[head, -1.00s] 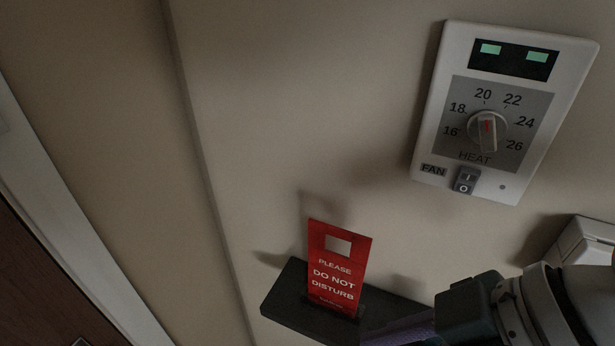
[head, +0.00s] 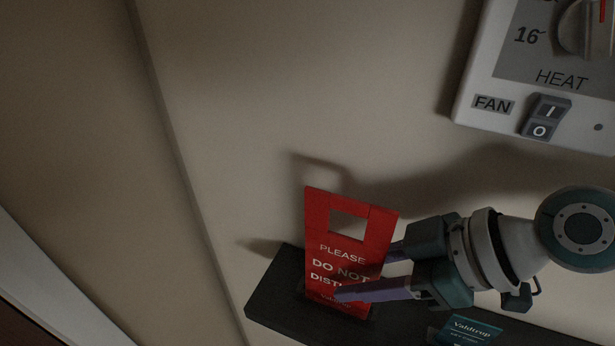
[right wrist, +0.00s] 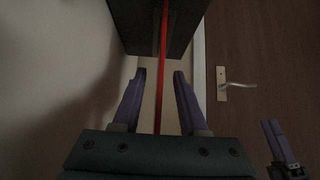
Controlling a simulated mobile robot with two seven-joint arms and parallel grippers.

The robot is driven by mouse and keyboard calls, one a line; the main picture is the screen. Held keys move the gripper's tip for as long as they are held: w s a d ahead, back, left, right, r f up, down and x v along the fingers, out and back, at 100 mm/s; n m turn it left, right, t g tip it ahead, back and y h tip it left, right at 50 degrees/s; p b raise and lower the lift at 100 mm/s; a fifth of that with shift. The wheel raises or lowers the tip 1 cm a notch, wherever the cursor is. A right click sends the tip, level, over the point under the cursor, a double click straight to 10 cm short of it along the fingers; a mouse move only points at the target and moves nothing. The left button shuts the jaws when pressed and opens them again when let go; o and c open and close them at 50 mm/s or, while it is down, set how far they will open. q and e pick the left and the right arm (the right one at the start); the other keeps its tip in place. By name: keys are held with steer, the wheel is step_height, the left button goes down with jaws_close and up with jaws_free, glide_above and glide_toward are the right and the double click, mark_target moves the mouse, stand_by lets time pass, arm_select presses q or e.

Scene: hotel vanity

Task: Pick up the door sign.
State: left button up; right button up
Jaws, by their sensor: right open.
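The red door sign (head: 335,235), lettered "PLEASE DO NOT DISTURB" with a square hole near its top, stands upright on a dark shelf (head: 272,290). My right gripper (head: 364,274) reaches in from the right, open, with one purple finger in front of the sign and the other partly hidden behind it. In the right wrist view the sign (right wrist: 160,70) shows edge-on as a red strip between the two fingers (right wrist: 159,72), with gaps on both sides. Part of my left gripper (right wrist: 278,145) shows at the lower right there; its opening is unclear.
A teal card (head: 468,330) lies or stands on the shelf right of the sign, partly cut off. A wall thermostat (head: 540,75) is above right. The wall is close behind the sign. A brown door with a handle (right wrist: 237,85) shows in the right wrist view.

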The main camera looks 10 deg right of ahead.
steer(key=shift+w+a+f, duration=0.2)
steer(key=shift+a+f, duration=0.15)
steer(key=shift+f, duration=0.1)
jaws_close()
stand_by(0.3)
